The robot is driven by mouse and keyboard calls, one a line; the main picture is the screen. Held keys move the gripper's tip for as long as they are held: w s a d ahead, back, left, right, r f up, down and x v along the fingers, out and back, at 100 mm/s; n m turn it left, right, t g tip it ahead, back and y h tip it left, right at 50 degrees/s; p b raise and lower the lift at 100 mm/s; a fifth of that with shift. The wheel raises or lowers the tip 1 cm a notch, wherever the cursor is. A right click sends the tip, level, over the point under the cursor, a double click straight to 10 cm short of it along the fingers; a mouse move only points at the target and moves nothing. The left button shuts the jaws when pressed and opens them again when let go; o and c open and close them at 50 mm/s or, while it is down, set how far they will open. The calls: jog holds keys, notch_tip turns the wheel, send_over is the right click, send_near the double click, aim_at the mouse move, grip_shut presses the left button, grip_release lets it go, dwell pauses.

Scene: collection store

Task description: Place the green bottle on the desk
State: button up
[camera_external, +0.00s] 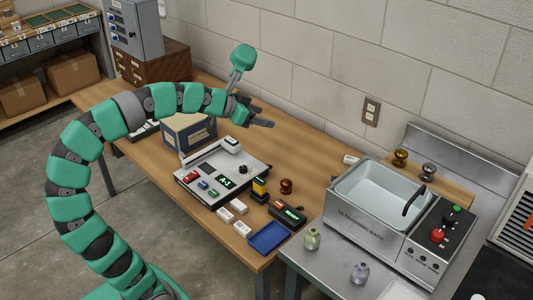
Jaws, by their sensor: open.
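The green bottle (312,239), small and pale green, stands upright on the grey metal counter near its front left edge. The wooden desk (289,142) runs along the wall to the left of that counter. My gripper (269,124) is open and appears empty above the back part of the desk. It is well apart from the green bottle, up and to the left of it in the picture.
The desk's front holds a grey device (225,171), a blue tray (269,237) and small boxes. The desk's back right is clear.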

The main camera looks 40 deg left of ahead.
notch_tip(320, 180, up, 10)
jog(key=s+n+t+y, duration=0.1)
jog(key=n+t+y, duration=0.1)
jog(key=shift+a+r, duration=0.15)
jog(key=shift+r, duration=0.05)
jog(key=shift+o, duration=0.6)
notch_tip(320, 180, up, 8)
jog(key=s+d+n+t+y, duration=0.1)
jog(key=s+d+t, duration=0.1)
jog(key=shift+s+f+n, duration=0.15)
jog(key=shift+f+n, duration=0.05)
jog(key=shift+n, duration=0.2)
jog(key=shift+f, duration=0.1)
